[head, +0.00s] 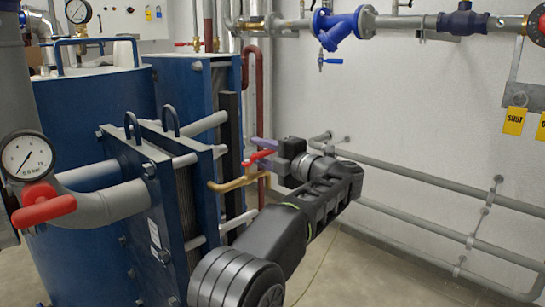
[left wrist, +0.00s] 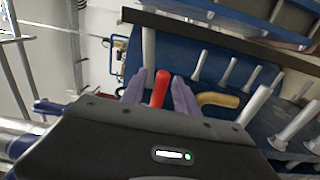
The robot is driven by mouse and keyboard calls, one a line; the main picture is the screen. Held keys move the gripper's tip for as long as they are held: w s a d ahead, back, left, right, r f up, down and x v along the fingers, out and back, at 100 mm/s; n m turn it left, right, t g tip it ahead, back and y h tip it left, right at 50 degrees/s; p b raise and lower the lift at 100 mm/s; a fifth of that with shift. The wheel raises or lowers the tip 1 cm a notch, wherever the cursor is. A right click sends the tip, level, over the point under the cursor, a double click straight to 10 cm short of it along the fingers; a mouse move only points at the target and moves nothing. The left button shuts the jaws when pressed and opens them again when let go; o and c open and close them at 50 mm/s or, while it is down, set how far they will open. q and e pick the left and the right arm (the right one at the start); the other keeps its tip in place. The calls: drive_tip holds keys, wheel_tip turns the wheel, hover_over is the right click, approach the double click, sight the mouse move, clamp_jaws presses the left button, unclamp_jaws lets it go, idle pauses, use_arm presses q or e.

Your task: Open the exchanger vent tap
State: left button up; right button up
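The vent tap's red lever (head: 258,157) sits on a brass pipe (head: 232,184) at the right side of the blue plate exchanger, in the middle of the head view. My left gripper (head: 279,155) reaches it from the right, with its purple fingers at the lever's free end. In the left wrist view, the red lever (left wrist: 160,88) stands between the two purple fingers (left wrist: 158,92), with small gaps visible beside it. The gripper looks open around it. The dark gripper body hides the lower part of the lever there. My right gripper is in neither view.
The blue exchanger frame (head: 135,170) with grey pipe stubs stands close left of the gripper. A gauge (head: 27,157) and a red handle (head: 43,204) are at far left. Grey wall pipes (head: 425,178) run at right. A blue valve (head: 341,27) is above.

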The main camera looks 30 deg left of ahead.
sight(268, 154)
use_arm(q)
drive_tip(key=v, duration=0.6)
drive_tip(key=shift+s+d+p, duration=0.15)
drive_tip(key=shift+d+p, duration=0.05)
drive_tip(key=shift+p, duration=0.1)
